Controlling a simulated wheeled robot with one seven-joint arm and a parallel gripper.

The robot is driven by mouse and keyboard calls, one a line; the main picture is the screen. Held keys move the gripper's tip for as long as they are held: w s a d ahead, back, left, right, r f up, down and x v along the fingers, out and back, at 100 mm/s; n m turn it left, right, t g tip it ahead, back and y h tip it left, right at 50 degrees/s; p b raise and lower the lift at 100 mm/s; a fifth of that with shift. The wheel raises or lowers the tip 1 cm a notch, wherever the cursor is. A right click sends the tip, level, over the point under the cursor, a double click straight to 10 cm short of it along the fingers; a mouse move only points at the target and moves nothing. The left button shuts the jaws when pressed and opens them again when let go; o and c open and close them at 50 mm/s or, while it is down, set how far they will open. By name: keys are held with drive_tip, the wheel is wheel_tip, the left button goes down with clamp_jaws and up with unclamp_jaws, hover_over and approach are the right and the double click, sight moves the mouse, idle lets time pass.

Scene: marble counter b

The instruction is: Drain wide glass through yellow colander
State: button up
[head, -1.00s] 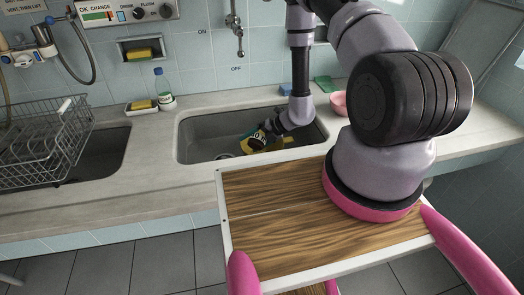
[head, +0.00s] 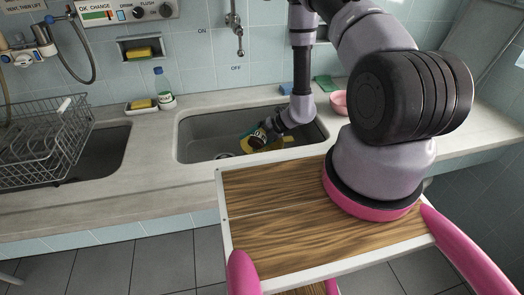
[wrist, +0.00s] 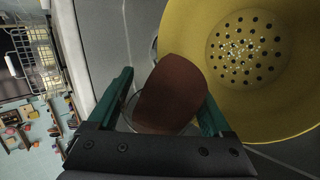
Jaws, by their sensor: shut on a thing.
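The yellow colander (wrist: 273,108) fills the right of the wrist view, with dark holes in its base and small bright specks among them. In the head view the colander (head: 287,141) shows low in the sink, partly behind my arm. My gripper (wrist: 166,92) is shut on the wide glass (wrist: 128,108), its teal fingers on either side. A reddish-brown mass, apparently the glass's contents, shows between the fingers beside the colander's rim. Whether anything is flowing out cannot be told. In the head view my gripper (head: 257,137) is small and dark inside the sink, and the glass is hard to make out.
The grey sink basin (head: 205,137) surrounds the work, with free floor at its left. A pink bowl (head: 339,103), a blue sponge (head: 286,89) and a green cloth (head: 322,83) lie behind. A bottle (head: 162,90) and wire rack (head: 40,145) stand left.

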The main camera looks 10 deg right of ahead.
drive_tip(key=shift+w+d+r+m+g+y+p, duration=0.15)
drive_tip(key=shift+w+r+m+g+y+p, duration=0.05)
drive_tip(key=shift+r+m+g+y+p, duration=0.45)
drive_tip(key=shift+w+d+r+m+g+y+p, duration=0.1)
drive_tip(key=shift+w+r+m+g+y+p, duration=0.1)
drive_tip(key=shift+r+m+g+y+p, duration=0.35)
idle(6.8)
